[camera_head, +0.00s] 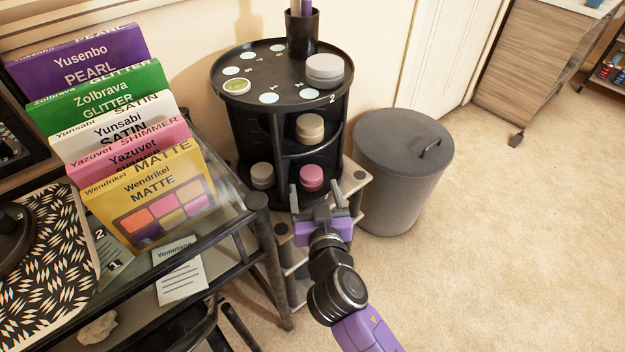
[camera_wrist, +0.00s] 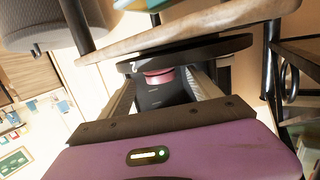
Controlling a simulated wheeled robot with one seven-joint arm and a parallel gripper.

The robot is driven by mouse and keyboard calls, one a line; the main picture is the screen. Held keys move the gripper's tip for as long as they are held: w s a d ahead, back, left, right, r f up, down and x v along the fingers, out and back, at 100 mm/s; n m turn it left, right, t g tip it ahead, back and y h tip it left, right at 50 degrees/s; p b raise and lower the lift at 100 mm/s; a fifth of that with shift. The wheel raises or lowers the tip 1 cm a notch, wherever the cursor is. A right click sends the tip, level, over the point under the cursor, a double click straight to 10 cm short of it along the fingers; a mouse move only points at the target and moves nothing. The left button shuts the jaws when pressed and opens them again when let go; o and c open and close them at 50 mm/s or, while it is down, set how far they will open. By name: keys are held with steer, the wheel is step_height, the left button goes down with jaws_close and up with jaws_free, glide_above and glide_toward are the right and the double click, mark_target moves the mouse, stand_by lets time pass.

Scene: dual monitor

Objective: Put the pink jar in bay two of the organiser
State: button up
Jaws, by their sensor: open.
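The organiser (camera_head: 262,132) is a black round tiered stand with numbered spots on its top. A "2" is on its top rim at front right, and a "2" shows on a black rim in the wrist view. The pink jar (camera_head: 312,177) stands upright in the lower tier at the front, below that side. It also shows in the wrist view (camera_wrist: 158,79), turned over, ahead of and between my fingers. My gripper (camera_head: 316,198) is open and empty just in front of the jar. I cannot tell whether the fingertips reach beside it.
A beige jar (camera_head: 309,128) sits in the compartment above, a grey jar (camera_head: 262,175) to the left, and a larger grey jar (camera_head: 324,69) on top. A grey bin (camera_head: 402,165) stands close right. A glass-topped desk (camera_head: 228,222) borders the left.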

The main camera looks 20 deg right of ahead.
steer(key=v, duration=0.8)
steer(key=s+f+n+g+y, duration=0.2)
steer(key=s+f+n+y, duration=0.3)
steer(key=s, duration=1)
steer(key=s+d+r+m, duration=0.1)
steer(key=s+d+r, duration=0.1)
steer(key=s, duration=0.6)
steer(key=s+d+r+m+t+h, duration=0.1)
steer(key=s+r, duration=0.4)
steer(key=s, duration=0.4)
steer(key=shift+d+r, duration=0.3)
steer(key=shift+d, duration=0.05)
